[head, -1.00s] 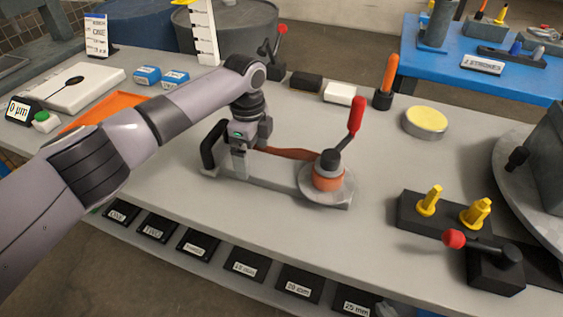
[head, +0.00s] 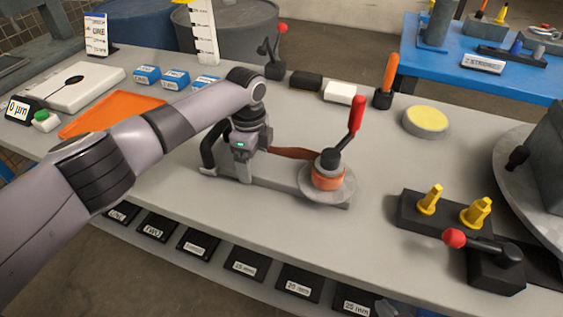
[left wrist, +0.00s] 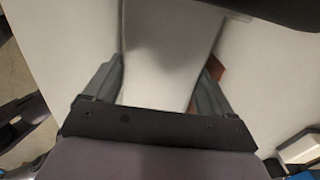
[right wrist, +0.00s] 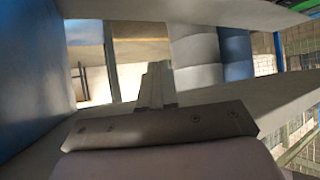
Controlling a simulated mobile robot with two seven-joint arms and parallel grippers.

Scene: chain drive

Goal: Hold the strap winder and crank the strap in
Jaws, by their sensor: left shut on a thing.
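The strap winder lies on the grey bench in the head view, with a long grey base (head: 275,189), a black grip at its left end (head: 209,150) and an orange strap (head: 292,153) running to an orange drum (head: 328,180). A crank with a red knob (head: 356,115) rises from the drum, leaning right. My left gripper (head: 241,176) is shut on the winder's frame beside the black grip. In the left wrist view its fingers (left wrist: 155,90) flank a pale grey part. My right gripper is outside the head view; its fingers (right wrist: 155,85) look shut and empty.
To the right stand a block with yellow pegs (head: 428,200) and a red-knobbed lever (head: 486,250). Behind are an orange-handled tool (head: 389,78), a white block (head: 340,93) and a yellow-topped disc (head: 426,121). An orange sheet (head: 110,114) lies left. The bench front is clear.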

